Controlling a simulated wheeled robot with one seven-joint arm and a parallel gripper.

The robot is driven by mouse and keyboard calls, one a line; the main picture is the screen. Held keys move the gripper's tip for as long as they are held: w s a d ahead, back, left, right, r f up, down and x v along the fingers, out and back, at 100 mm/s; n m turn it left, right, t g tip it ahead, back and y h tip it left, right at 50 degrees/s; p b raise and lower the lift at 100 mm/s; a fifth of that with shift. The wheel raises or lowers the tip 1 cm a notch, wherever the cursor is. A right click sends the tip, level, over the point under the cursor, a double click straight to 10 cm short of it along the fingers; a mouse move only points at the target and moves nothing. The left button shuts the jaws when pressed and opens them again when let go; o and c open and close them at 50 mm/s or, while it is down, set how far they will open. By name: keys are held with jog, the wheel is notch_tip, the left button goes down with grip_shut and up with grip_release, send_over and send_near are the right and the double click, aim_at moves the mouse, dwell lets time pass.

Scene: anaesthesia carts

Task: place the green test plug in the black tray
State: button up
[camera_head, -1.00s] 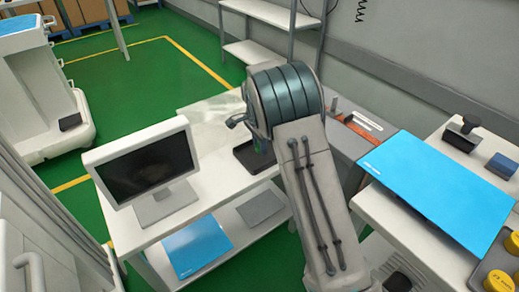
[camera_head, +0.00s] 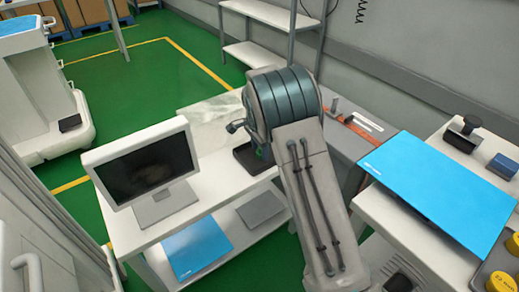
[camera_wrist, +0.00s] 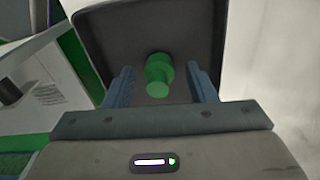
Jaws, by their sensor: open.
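The green test plug (camera_wrist: 158,75) shows in the wrist view over the dark floor of the black tray (camera_wrist: 110,30), within the tray's outline. My gripper (camera_wrist: 159,70) is open, with one blue-grey finger on each side of the plug and a visible gap to each. Whether the plug's base touches the tray floor is hard to tell. In the head view, the black tray (camera_head: 244,163) sits on the white table beside the monitor. My arm hides much of it, and only a speck of the green plug shows there.
A monitor (camera_head: 150,168) stands on the table (camera_head: 205,190) left of the tray. A blue panel (camera_head: 440,190) lies on the right-hand table, with dark blocks behind it and yellow-capped items (camera_head: 500,281) in front. Open green floor lies beyond the table.

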aim_at(258, 153)
notch_tip(258, 153, up, 12)
jog(key=p, duration=0.2)
jog(key=shift+s+a, duration=0.25)
jog(key=shift+s, duration=0.05)
jog(key=s+d+r+n+y, duration=0.1)
jog(key=s+d+r+n, duration=0.2)
jog(key=s+d, duration=0.35)
jog(key=s+d+r+n, duration=0.3)
jog(key=s+r, duration=0.1)
jog(key=s, duration=0.6)
jog(key=s+d+f+n, duration=0.1)
jog(key=s+d+n, duration=0.1)
jog(key=s, duration=0.6)
jog(key=s+d+f+n+t, duration=0.1)
jog(key=s+n, duration=0.3)
jog(key=s, duration=0.4)
jog(key=shift+s+d, duration=0.4)
jog(key=shift+d, duration=0.15)
jog(key=shift+f, duration=0.1)
